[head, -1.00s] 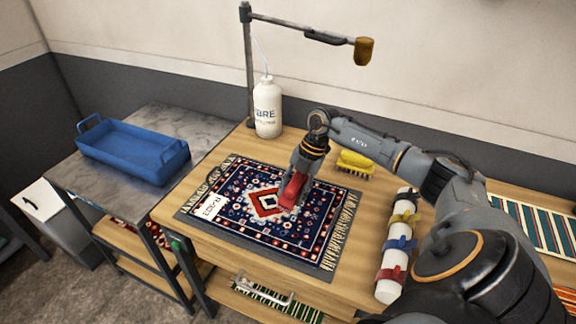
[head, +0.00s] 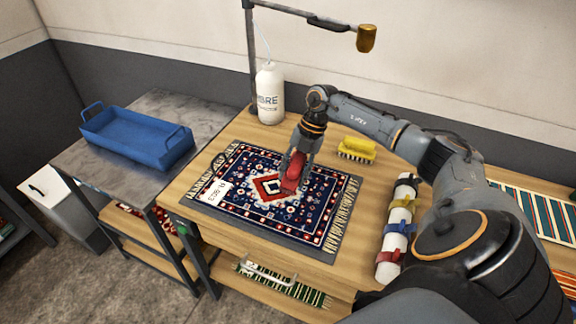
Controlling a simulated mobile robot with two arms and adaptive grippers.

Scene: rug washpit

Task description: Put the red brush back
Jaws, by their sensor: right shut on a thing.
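The red brush (head: 293,172) is in the jaws of my right gripper (head: 295,165), over the middle of the small patterned rug (head: 250,220). I cannot tell whether its bristles touch the rug. A yellow brush (head: 357,149) sits on the table behind and to the right of the rug. My left gripper is not in view.
A white bottle (head: 270,93) stands at the back by a lamp post (head: 250,50). A rolled white bundle with coloured straps (head: 398,228) lies to the right. A blue tray (head: 135,137) rests on the grey side table (head: 75,165). Bare wood shows between bottle and yellow brush.

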